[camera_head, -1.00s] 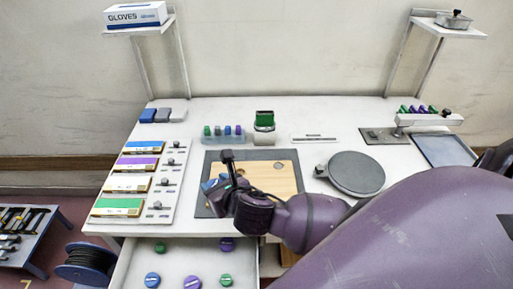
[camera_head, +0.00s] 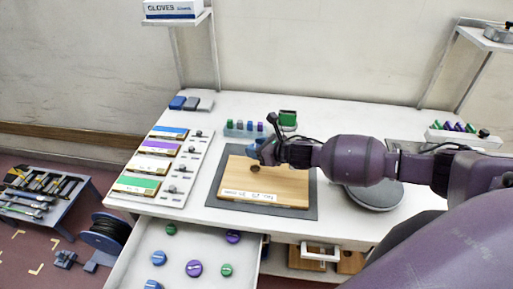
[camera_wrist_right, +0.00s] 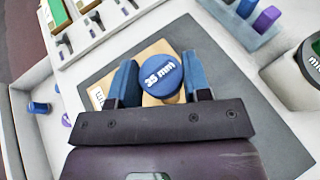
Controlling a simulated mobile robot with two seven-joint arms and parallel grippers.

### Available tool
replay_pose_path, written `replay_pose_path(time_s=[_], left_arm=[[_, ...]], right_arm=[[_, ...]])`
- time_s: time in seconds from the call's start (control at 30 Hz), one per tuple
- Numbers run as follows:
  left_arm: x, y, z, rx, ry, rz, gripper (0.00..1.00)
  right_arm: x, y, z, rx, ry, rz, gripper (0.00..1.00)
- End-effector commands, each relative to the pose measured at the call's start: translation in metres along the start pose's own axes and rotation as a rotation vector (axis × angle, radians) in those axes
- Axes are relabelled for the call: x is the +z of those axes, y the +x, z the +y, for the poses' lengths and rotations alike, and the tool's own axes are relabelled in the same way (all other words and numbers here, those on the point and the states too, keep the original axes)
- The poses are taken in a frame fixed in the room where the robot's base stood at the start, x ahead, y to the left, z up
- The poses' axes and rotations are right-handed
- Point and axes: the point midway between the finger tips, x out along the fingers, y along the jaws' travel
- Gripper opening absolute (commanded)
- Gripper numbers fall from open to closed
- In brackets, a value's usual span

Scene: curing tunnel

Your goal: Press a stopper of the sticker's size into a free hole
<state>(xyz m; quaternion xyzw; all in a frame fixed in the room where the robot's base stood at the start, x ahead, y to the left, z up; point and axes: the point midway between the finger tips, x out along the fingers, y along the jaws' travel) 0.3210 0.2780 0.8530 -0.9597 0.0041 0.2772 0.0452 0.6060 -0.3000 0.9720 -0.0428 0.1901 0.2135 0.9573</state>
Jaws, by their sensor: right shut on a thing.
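My right gripper (camera_head: 258,150) is over the back left part of the wooden board (camera_head: 285,180). In the right wrist view its blue fingers (camera_wrist_right: 160,82) are shut on a blue round stopper (camera_wrist_right: 162,72) marked "35 mm". The board lies on a dark grey mat (camera_head: 228,207). A white sticker (camera_head: 248,196) is on the board's front edge; its text is too small to read. I cannot tell whether the stopper touches the board. My left gripper is not in view.
An open drawer (camera_head: 135,262) at the front holds several green, purple and blue stoppers, such as a purple one (camera_head: 194,268). A rack of small blocks (camera_head: 245,130) stands behind the mat. A round grey plate (camera_head: 375,195) is right of the mat, under my arm.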

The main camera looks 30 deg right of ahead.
Motion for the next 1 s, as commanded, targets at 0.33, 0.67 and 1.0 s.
replay_pose_path(time_s=[0.33, 0.67, 1.0], left_arm=[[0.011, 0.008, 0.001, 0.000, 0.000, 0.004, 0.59], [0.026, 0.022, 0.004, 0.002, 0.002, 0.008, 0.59], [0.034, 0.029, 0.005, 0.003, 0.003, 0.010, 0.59]], right_arm=[[-0.017, 0.007, 0.001, 0.001, 0.001, 0.000, 0.21], [-0.043, 0.017, 0.001, 0.001, 0.003, 0.003, 0.21], [-0.060, 0.024, 0.001, 0.000, 0.001, 0.002, 0.21]])
